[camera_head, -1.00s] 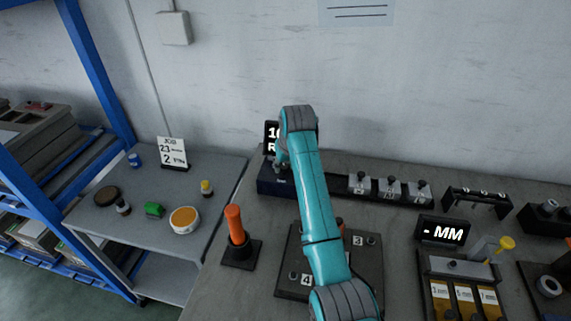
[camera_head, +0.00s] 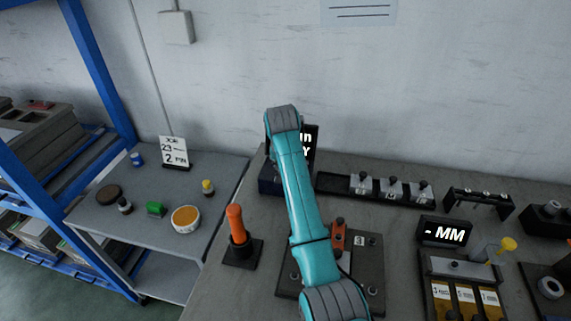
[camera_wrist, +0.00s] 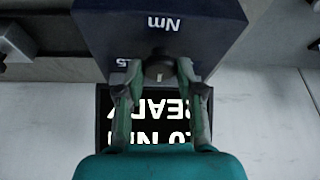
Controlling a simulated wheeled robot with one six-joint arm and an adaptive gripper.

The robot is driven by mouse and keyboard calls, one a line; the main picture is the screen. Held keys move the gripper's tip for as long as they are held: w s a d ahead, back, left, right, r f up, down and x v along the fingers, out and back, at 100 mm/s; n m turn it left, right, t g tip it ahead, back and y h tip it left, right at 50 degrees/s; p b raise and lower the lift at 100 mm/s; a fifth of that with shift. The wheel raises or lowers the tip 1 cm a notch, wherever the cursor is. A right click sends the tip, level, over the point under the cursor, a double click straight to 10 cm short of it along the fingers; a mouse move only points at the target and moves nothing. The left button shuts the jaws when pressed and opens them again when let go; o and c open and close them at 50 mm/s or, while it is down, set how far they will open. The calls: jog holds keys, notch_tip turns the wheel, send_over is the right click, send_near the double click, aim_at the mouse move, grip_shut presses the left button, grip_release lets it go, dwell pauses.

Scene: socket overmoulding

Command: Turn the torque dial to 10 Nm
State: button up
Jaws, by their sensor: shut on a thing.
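The dark blue torque box (camera_head: 268,180) stands at the back left of the bench, mostly behind my arm. In the wrist view the box (camera_wrist: 160,25) shows the marks "Nm" and "5", upside down. My gripper (camera_wrist: 158,74) is shut on the torque dial (camera_wrist: 158,70), one finger on each side; the dial is small and its pointer is hard to read. The black display (camera_wrist: 150,105) reads upside down, partly hidden by my fingers: "READY" and what looks like "10 Nm". In the head view only the right end of the display (camera_head: 309,145) shows.
An orange-handled tool (camera_head: 236,225) stands left of a dark numbered plate (camera_head: 370,270), with an orange part (camera_head: 338,238) on it. A rack of small blocks (camera_head: 390,188) and a "- MM" display (camera_head: 444,233) are to the right. A side table (camera_head: 110,230) is left.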

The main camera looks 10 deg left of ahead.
jog(key=o, duration=1.2)
jog(key=shift+c, duration=0.2)
jog(key=v, duration=1.2)
jog(key=shift+w, duration=0.1)
